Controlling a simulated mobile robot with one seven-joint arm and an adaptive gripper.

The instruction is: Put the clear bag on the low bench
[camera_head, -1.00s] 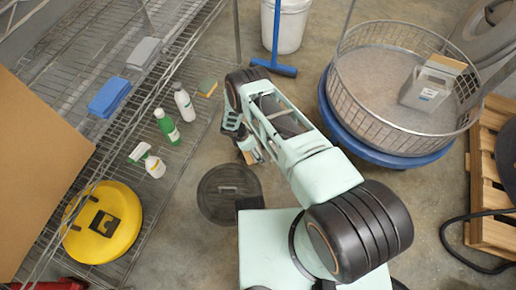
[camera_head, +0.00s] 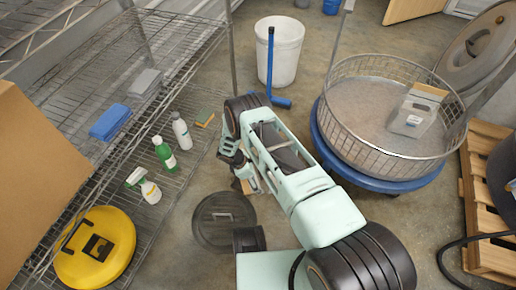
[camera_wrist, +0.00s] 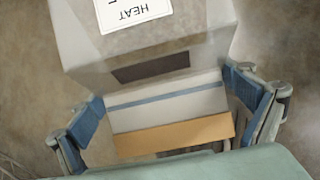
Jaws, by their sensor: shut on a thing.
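My gripper (camera_head: 238,166) hangs low over the floor in the head view, with my arm hiding much of it. In the wrist view my gripper (camera_wrist: 170,108) is shut on a pale, greyish bag, which I take to be the clear bag (camera_wrist: 150,60). It has a white label reading HEAT, a dark patch, a blue stripe and a tan top strip between the blue finger pads. In the head view only a small tan piece of it (camera_head: 246,186) shows beside the fingers. I cannot pick out a low bench in either view.
A wire shelf (camera_head: 95,165) at left bears bottles, blue and grey blocks and a yellow round thing (camera_head: 95,248). A dark lid (camera_head: 222,220) lies below my gripper. A wire basket (camera_head: 375,150) holding a similar pale package (camera_head: 412,115), a pallet (camera_head: 485,200) and a white bucket (camera_head: 280,50) stand beyond.

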